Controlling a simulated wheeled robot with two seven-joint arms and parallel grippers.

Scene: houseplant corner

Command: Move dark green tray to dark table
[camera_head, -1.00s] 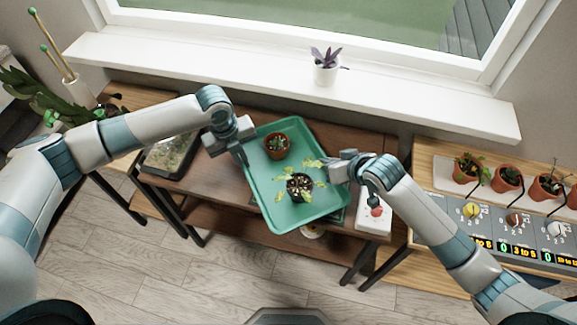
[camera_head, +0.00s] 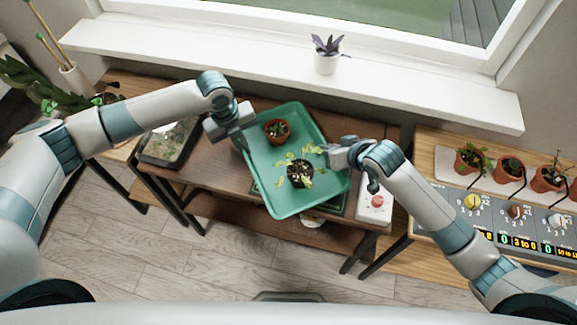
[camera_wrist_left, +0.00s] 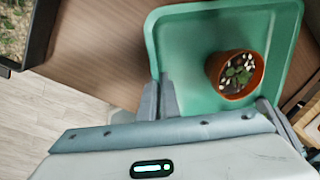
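A green tray (camera_head: 270,195) is held between my two grippers over the dark brown table (camera_head: 213,165), its near corner reaching past the table's front edge. It carries a terracotta pot (camera_head: 277,133) and a dark pot (camera_head: 300,174) with yellow-green leaves. My left gripper (camera_head: 243,143) is at the tray's left rim; in the left wrist view its fingers (camera_wrist_left: 159,100) close on the tray wall (camera_wrist_left: 153,45). My right gripper (camera_head: 330,152) is at the right rim and appears closed on it. The tray hides most of the surface below; I cannot tell the gap.
A dark planter box (camera_head: 168,143) stands on the table's left, and a white box with a red button (camera_head: 375,202) on its right. A wooden bench (camera_head: 430,150) with several pots and a dial panel (camera_head: 515,215) is at right. The white windowsill (camera_head: 420,85) runs behind.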

